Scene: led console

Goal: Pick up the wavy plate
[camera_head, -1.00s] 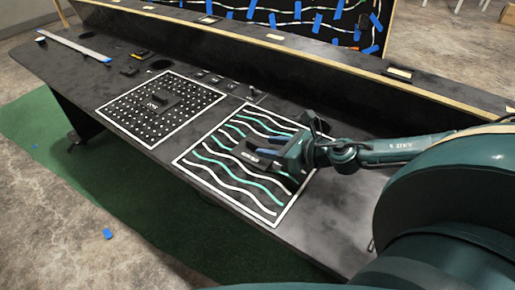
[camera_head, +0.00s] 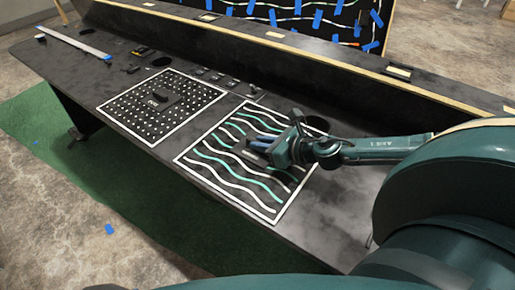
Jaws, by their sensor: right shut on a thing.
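The wavy plate (camera_head: 222,177) is a black square with white and teal wavy lines and a white border. It lies on the dark console top, right of the dotted plate. My right gripper (camera_head: 262,146) reaches in from the right over the upper right part of the wavy plate. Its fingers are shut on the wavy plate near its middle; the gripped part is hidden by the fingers. I see no clear gap between plate and console. My left gripper is not in view.
A dotted black plate (camera_head: 134,117) with a raised middle handle (camera_head: 158,97) lies to the left. Small switches sit behind the plates. A raised ledge (camera_head: 300,55) runs along the console's back. The console's front right is bare.

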